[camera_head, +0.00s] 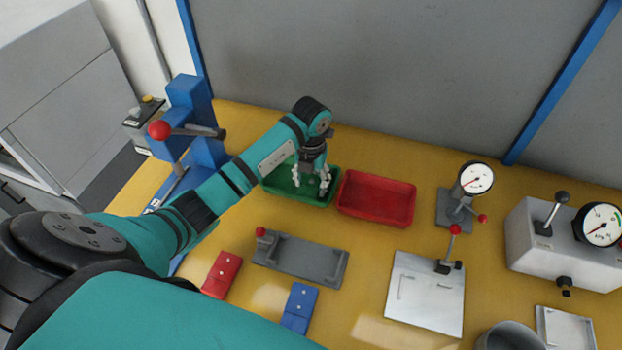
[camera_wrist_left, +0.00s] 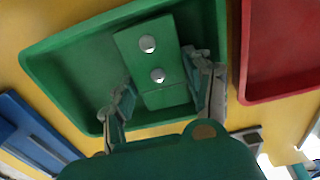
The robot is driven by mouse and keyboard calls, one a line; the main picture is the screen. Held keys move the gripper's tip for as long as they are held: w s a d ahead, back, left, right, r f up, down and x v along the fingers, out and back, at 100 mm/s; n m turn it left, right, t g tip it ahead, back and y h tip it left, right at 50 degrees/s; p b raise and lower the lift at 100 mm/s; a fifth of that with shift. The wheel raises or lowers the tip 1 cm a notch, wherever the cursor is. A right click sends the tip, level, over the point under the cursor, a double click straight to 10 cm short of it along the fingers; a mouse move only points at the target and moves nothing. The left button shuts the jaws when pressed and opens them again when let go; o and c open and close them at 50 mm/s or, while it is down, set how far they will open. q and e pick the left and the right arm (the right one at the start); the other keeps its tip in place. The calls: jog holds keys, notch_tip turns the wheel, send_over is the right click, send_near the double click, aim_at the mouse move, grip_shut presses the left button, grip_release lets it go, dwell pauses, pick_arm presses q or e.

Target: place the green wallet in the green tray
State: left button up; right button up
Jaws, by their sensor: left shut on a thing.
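The green tray (camera_head: 276,187) lies on the yellow bench, left of the red tray. It also fills much of the left wrist view (camera_wrist_left: 70,75). The green wallet (camera_wrist_left: 150,58), a flat piece with two silver studs, is between my left gripper's fingers (camera_wrist_left: 160,80), over the inside of the green tray. My left gripper (camera_head: 311,180) points down over the tray and is shut on the wallet. In the head view the wallet does not stand out from the green tray. Whether it touches the tray floor I cannot tell. My right gripper is not in view.
The red tray (camera_head: 376,198) is close on the right. A blue press (camera_head: 190,120) with a red knob stands left. In front lie a red wallet (camera_head: 222,274), a blue wallet (camera_head: 299,307) and a grey plate fixture (camera_head: 300,260). A dial gauge (camera_head: 476,179) stands further right.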

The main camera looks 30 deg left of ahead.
aim_at(311, 183)
pick_arm(q)
jog(key=shift+f, duration=0.15)
jog(key=o, duration=0.8)
jog(key=shift+o, duration=0.3)
jog(key=shift+r, duration=0.2)
jog(key=shift+w+r, duration=0.1)
jog(key=shift+r, duration=0.2)
notch_tip(311, 183, up, 12)
jog(key=b, duration=0.1)
jog(key=shift+f, duration=0.25)
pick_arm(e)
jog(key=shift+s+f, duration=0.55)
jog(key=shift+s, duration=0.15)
